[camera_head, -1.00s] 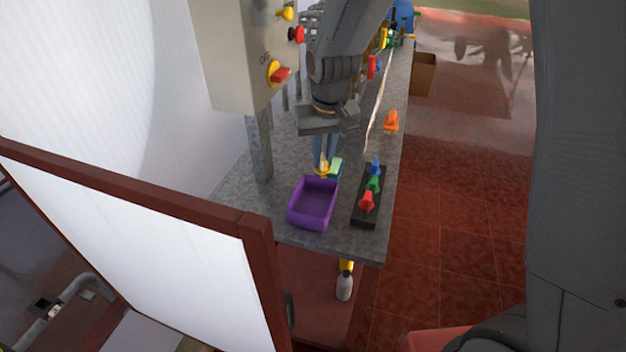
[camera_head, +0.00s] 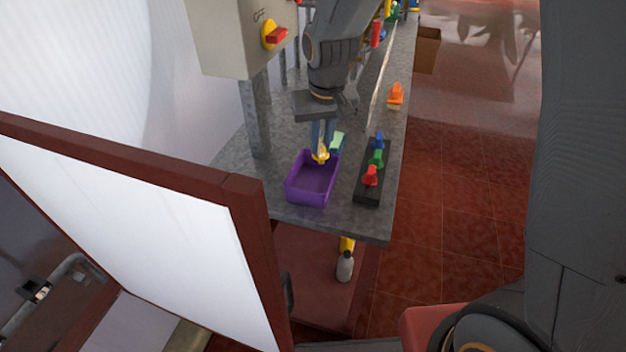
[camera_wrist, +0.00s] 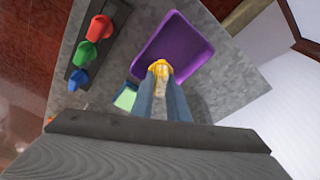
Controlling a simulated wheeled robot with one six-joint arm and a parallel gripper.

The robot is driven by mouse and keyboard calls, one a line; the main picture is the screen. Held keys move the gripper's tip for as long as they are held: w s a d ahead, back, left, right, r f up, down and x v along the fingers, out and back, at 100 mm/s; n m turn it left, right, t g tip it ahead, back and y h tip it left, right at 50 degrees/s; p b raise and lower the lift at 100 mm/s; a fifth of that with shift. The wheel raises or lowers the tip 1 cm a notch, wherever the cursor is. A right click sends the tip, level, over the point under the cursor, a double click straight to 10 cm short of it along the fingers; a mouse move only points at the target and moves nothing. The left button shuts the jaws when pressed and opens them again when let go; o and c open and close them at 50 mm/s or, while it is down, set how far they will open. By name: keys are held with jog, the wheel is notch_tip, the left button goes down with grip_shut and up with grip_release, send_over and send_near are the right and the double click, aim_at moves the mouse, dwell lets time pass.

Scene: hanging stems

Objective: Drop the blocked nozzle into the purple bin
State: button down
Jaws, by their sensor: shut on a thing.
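The purple bin (camera_head: 298,198) stands on the grey bench near its front end; it also shows in the wrist view (camera_wrist: 182,35). My gripper (camera_head: 321,152) points down at the bin's far edge, its two blue-grey fingers shut on a small yellow nozzle (camera_head: 320,157). In the wrist view the nozzle (camera_wrist: 159,69) is between the fingertips, over the edge of the bin nearest my gripper. Its height above the bin is hard to tell. My fingers and palm hide part of the bench behind.
A black rack (camera_head: 369,190) with red, green and blue nozzles stands right of the bin. A green-topped block (camera_head: 338,142) sits close beside my fingers. An orange nozzle (camera_head: 396,93) stands farther back. A grey control box (camera_head: 235,40) on a post and a red-framed white panel (camera_head: 130,210) are at left.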

jog(key=c, duration=1.6)
grip_release()
jog(key=shift+c, duration=0.2)
jog(key=shift+s+d+r+b, duration=0.1)
jog(key=shift+s+r+b, duration=0.2)
jog(key=shift+r, duration=1)
jog(key=shift+s+r+b, duration=0.25)
jog(key=shift+r+b, duration=0.05)
jog(key=shift+r, duration=0.95)
jog(key=shift+s+d+r+b, duration=0.1)
jog(key=shift+s+r+b, duration=0.2)
jog(key=shift+r, duration=1)
jog(key=s+d+f+m, duration=0.1)
jog(key=s+d+f, duration=0.3)
jog(key=s+d, duration=0.2)
jog(key=s+d+f+m+b, duration=0.1)
jog(key=s+d+f, duration=0.4)
jog(key=s+d, duration=0.2)
jog(key=shift+s+d+g, duration=0.2)
jog(key=shift+d+g, duration=0.2)
jog(key=shift+d, duration=0.35)
